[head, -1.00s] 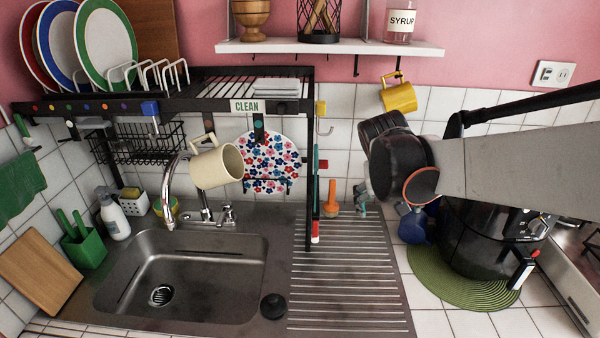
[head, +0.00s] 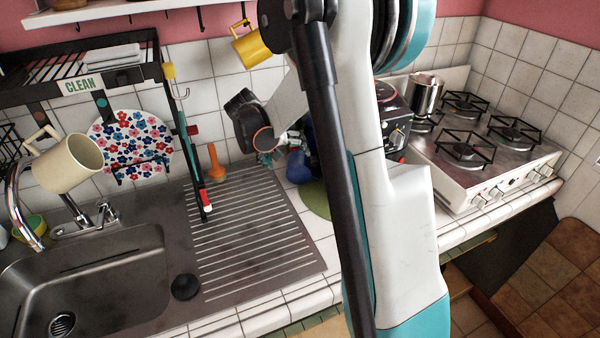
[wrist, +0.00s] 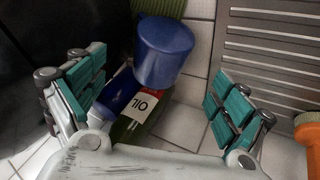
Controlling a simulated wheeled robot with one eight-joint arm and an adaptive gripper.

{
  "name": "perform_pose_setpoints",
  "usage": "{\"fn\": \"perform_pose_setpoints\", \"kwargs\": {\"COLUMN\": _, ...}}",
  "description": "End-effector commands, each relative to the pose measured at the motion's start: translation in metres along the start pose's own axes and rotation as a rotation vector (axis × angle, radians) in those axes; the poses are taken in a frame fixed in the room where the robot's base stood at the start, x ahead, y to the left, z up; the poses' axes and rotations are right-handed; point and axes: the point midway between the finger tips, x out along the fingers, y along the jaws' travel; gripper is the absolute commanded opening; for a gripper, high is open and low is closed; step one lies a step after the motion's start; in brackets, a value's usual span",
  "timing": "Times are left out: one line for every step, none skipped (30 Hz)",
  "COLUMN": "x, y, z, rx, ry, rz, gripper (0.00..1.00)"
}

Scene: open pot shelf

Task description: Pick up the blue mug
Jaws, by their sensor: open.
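The blue mug (head: 299,166) stands on the white tiles right of the drainboard, partly hidden by my arm in the head view. In the wrist view the blue mug (wrist: 163,52) is ahead, near the upper middle, between the lines of my two fingers. My gripper (wrist: 155,95) is open, with teal-padded fingers set wide apart and nothing held. It also shows small in the head view (head: 278,150), close to the mug's left. A green oil bottle (wrist: 138,122) lies in view between the fingers, nearer than the mug.
An orange brush (head: 215,162) stands by the drainboard (head: 250,235); its orange part (wrist: 308,130) edges the wrist view. A black appliance (wrist: 50,25) stands left in the wrist view. A yellow mug (head: 255,45) and cream mug (head: 68,163) hang nearby. The stove (head: 480,150) is at right.

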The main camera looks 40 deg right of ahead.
Motion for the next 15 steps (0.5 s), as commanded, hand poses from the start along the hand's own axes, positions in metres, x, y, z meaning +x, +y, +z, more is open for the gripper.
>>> {"fn": "perform_pose_setpoints", "kwargs": {"x": 0.011, "y": -0.001, "z": 0.001, "rx": 0.0, "ry": 0.0, "rz": 0.0, "gripper": 0.93}}
{"fn": "perform_pose_setpoints", "kwargs": {"x": 0.016, "y": -0.001, "z": 0.001, "rx": 0.0, "ry": 0.0, "rz": 0.0, "gripper": 0.93}}
{"fn": "perform_pose_setpoints", "kwargs": {"x": 0.021, "y": -0.001, "z": 0.001, "rx": 0.0, "ry": 0.0, "rz": 0.0, "gripper": 0.93}}
{"fn": "perform_pose_setpoints", "kwargs": {"x": 0.024, "y": -0.001, "z": 0.0, "rx": 0.0, "ry": 0.0, "rz": 0.0, "gripper": 0.93}}
{"fn": "perform_pose_setpoints", "kwargs": {"x": 0.027, "y": -0.001, "z": 0.0, "rx": 0.0, "ry": 0.0, "rz": 0.0, "gripper": 0.93}}
{"fn": "perform_pose_setpoints", "kwargs": {"x": 0.029, "y": -0.001, "z": 0.0, "rx": 0.0, "ry": 0.0, "rz": 0.0, "gripper": 0.93}}
{"fn": "perform_pose_setpoints", "kwargs": {"x": 0.031, "y": -0.001, "z": 0.0, "rx": 0.0, "ry": 0.0, "rz": -0.001, "gripper": 0.93}}
{"fn": "perform_pose_setpoints", "kwargs": {"x": 0.032, "y": -0.001, "z": 0.0, "rx": 0.0, "ry": 0.0, "rz": -0.001, "gripper": 0.93}}
{"fn": "perform_pose_setpoints", "kwargs": {"x": 0.033, "y": -0.001, "z": 0.0, "rx": 0.0, "ry": 0.0, "rz": -0.001, "gripper": 0.93}}
{"fn": "perform_pose_setpoints", "kwargs": {"x": 0.034, "y": -0.001, "z": 0.0, "rx": -0.001, "ry": 0.0, "rz": -0.001, "gripper": 0.93}}
{"fn": "perform_pose_setpoints", "kwargs": {"x": 0.036, "y": -0.001, "z": 0.001, "rx": -0.001, "ry": 0.0, "rz": -0.001, "gripper": 0.93}}
{"fn": "perform_pose_setpoints", "kwargs": {"x": 0.038, "y": -0.001, "z": 0.001, "rx": -0.001, "ry": 0.0, "rz": -0.001, "gripper": 0.93}}
{"fn": "perform_pose_setpoints", "kwargs": {"x": 0.041, "y": -0.001, "z": 0.001, "rx": 0.0, "ry": 0.0, "rz": -0.001, "gripper": 0.93}}
{"fn": "perform_pose_setpoints", "kwargs": {"x": 0.044, "y": -0.002, "z": 0.002, "rx": 0.0, "ry": 0.0, "rz": -0.001, "gripper": 0.93}}
{"fn": "perform_pose_setpoints", "kwargs": {"x": 0.049, "y": -0.002, "z": 0.002, "rx": -0.001, "ry": 0.0, "rz": -0.001, "gripper": 0.93}}
